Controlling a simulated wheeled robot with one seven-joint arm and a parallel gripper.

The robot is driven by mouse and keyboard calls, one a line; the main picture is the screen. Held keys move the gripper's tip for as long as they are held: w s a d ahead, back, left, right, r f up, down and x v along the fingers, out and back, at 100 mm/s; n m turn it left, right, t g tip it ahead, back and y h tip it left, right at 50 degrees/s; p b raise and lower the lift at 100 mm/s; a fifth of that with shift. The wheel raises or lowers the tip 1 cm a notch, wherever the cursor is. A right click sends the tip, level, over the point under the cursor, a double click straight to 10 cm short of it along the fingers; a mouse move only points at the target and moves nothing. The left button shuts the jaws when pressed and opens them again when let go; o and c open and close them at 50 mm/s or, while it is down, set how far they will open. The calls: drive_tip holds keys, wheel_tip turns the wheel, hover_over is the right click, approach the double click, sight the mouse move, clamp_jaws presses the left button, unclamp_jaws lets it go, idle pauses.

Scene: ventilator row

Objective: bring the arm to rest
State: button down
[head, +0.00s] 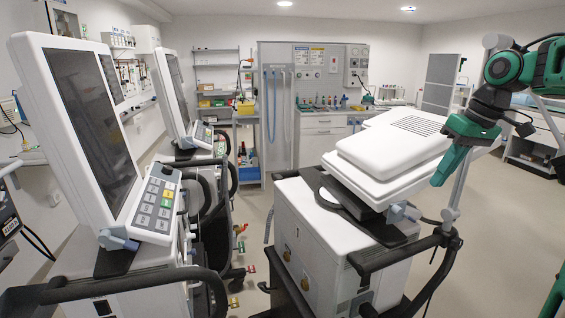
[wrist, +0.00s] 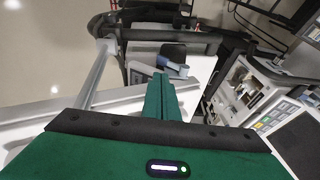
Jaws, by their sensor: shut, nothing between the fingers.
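My gripper (head: 447,172) is green and black and hangs at the right in the head view, its fingers pointing down and to the left. In the wrist view its fingers (wrist: 159,98) are together with nothing between them. It is in front of or beside the white panel of the right ventilator (head: 395,150), close to a grey upright pole (head: 461,182). I cannot tell whether it touches either one.
Two ventilators with dark screens, a near one (head: 92,120) and a farther one (head: 172,95), stand at the left. A tool cabinet (head: 323,140) stands at the back. Open floor (head: 510,230) lies at the right.

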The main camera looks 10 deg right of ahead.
drive_tip(key=s+a+f+m+g, duration=0.1)
drive_tip(key=s+f+m, duration=0.1)
drive_tip(key=s+f, duration=0.3)
drive_tip(key=s+a+f+m+g+h, duration=0.1)
drive_tip(key=s+f, duration=0.5)
drive_tip(key=s, duration=0.6)
drive_tip(key=s+a+f+m+h, duration=0.1)
drive_tip(key=s+a+f+m, duration=0.2)
drive_tip(key=s+f+m, duration=0.2)
drive_tip(key=s+f, duration=0.1)
drive_tip(key=s, duration=0.2)
drive_tip(key=shift+s+g, duration=0.35)
drive_tip(key=shift+g, duration=0.05)
drive_tip(key=shift+a, duration=0.1)
